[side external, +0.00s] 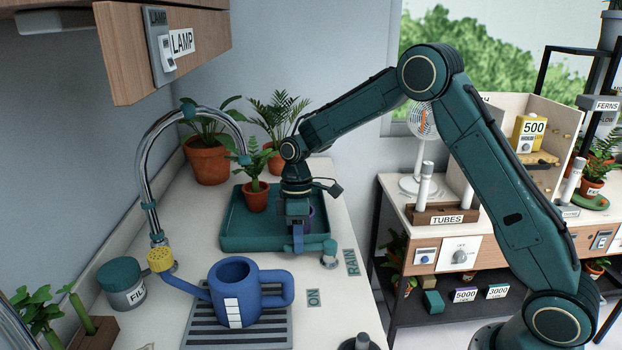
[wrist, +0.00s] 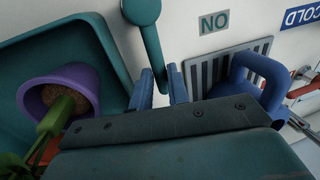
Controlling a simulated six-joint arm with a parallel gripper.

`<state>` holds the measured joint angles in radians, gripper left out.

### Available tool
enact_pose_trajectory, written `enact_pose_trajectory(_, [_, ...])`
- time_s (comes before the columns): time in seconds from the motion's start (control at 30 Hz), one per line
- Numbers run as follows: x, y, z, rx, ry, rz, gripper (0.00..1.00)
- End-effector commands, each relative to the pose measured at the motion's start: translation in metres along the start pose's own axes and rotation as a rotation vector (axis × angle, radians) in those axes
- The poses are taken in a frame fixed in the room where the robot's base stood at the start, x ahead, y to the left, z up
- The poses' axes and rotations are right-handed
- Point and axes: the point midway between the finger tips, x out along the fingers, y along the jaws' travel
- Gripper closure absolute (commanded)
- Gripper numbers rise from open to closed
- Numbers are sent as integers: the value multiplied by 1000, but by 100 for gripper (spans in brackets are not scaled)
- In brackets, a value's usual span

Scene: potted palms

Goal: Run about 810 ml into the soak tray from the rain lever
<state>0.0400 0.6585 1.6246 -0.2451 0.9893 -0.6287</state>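The teal soak tray (side external: 232,240) lies on the counter with a potted palm in a terracotta pot (side external: 255,197) in it. A purple pot (wrist: 62,92), partly hidden by my gripper in the side view, also stands in it. The rain lever, a teal bar with a round end (wrist: 150,42), is by the tray's front right corner, near the RAIN label (side external: 352,262). My gripper (wrist: 160,80) is low there, its two blue fingers on either side of the lever's narrow end, with a slight gap apparent. I see no water stream.
The ON label (side external: 313,298) is on the counter near the lever. A blue watering can (side external: 236,290) stands on a slatted grate (side external: 196,325) in front. A chrome spout (side external: 150,180) arches over the tray. More potted plants (side external: 208,160) stand behind.

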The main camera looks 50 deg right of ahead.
Motion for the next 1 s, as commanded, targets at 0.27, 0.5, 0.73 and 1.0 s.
enact_pose_trajectory(0.27, [0, -1, 0, -9, -1, 1, 100])
enact_pose_trajectory(0.5, [0, -6, -1, -76, -15, 2, 100])
enact_pose_trajectory(0.73, [2, -16, -1, -214, -42, 3, 100])
enact_pose_trajectory(1.0, [4, -30, 3, -416, -83, 2, 100])
